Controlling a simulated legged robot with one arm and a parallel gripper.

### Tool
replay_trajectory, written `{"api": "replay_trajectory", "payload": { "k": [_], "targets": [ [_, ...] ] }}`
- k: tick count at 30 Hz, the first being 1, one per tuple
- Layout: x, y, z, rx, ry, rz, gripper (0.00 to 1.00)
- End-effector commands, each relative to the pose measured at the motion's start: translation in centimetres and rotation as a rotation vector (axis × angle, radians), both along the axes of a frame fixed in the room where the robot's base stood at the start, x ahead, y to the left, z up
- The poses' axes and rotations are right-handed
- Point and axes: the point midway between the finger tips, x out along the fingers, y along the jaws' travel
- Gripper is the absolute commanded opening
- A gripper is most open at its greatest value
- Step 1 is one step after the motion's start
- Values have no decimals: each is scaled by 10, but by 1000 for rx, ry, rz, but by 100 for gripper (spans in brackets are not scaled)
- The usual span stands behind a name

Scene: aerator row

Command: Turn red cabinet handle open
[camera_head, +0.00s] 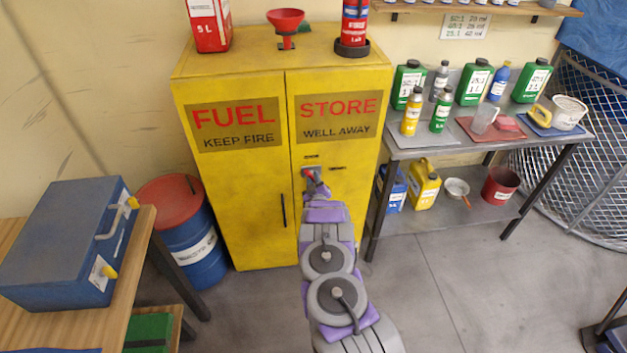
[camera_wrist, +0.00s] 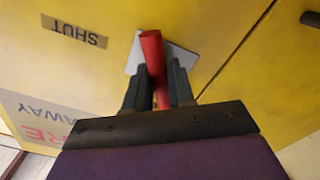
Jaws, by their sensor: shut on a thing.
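The yellow fuel cabinet (camera_head: 237,193) stands against the wall with both doors closed. Its red handle (camera_wrist: 152,55) sits on a pale plate (camera_wrist: 184,60) on the right door. In the wrist view my gripper (camera_wrist: 158,78) has its two dark fingers on either side of the red handle, shut on it. In the head view my gripper (camera_head: 312,178) reaches the handle area, and my arm hides much of the right door below. A "SHUT" label (camera_wrist: 75,30) shows beside the handle in the wrist view, upside down.
A blue drum (camera_head: 192,245) with a red lid stands left of the cabinet. A metal table (camera_head: 470,147) with bottles and cans stands to the right. A wooden bench with a blue case (camera_head: 70,245) is at front left.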

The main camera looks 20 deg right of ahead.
Motion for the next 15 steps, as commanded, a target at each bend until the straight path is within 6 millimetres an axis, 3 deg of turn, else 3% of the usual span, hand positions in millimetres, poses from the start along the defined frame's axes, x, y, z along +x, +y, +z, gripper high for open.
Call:
{"api": "replay_trajectory", "payload": {
  "k": [15],
  "targets": [
    [1,-2,2,125,-39,-2,0]
  ]
}}
